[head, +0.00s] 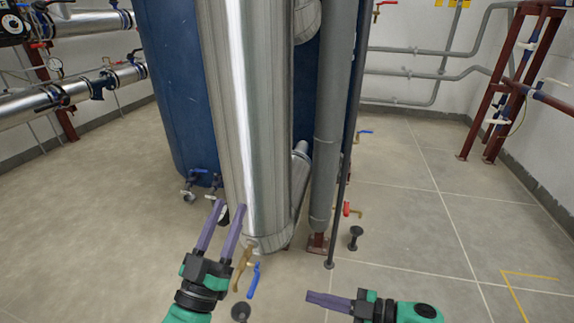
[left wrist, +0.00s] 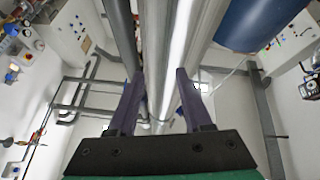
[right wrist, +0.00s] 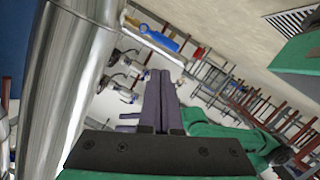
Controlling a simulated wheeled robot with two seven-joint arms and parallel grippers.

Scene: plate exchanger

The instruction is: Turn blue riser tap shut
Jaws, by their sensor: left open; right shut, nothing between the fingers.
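The riser tap has a brass body (head: 242,265) and a blue lever (head: 254,281), at the foot of the large silver pipe (head: 245,120). The lever hangs down from the body. In the right wrist view the blue lever (right wrist: 160,40) is above my right fingertips, apart from them. My left gripper (head: 229,208) is open, left of and above the tap, in front of the pipe's lower end. In the left wrist view, the silver pipe shows beyond my open fingers (left wrist: 161,75). My right gripper (head: 308,298) is shut and empty, right of the tap, pointing toward it.
A grey pipe (head: 331,120) stands right of the silver one, with a red-handled tap (head: 347,209) near its foot. A blue tank (head: 175,90) with blue-handled valves (head: 200,172) is behind. Small black floor drains (head: 241,311) are nearby.

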